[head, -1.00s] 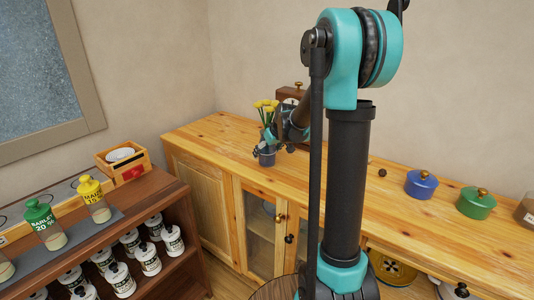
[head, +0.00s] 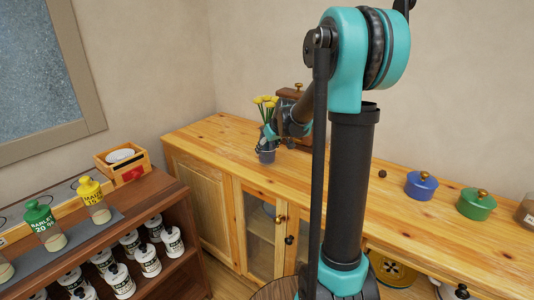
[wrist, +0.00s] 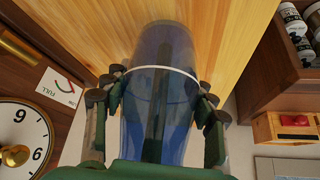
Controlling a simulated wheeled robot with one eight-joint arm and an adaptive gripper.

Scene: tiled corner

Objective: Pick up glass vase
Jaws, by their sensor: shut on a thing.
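The glass vase (head: 267,156) is bluish and holds yellow flowers (head: 266,102). It is upright at the far left part of the long wooden counter (head: 340,185). My gripper (head: 267,142) is around the vase's upper part in the head view. In the wrist view the see-through blue vase (wrist: 160,55), with a white ring, lies between the two dark fingers of my gripper (wrist: 158,108), which are shut on it. The vase's base looks at or just above the counter; the gap is too small to tell.
A wooden clock (wrist: 22,135) stands close behind the vase. A blue pot (head: 421,185) and a green pot (head: 475,204) stand on the counter to the right. A brown shelf (head: 150,205) with jars and a small wooden crate (head: 123,168) are at left.

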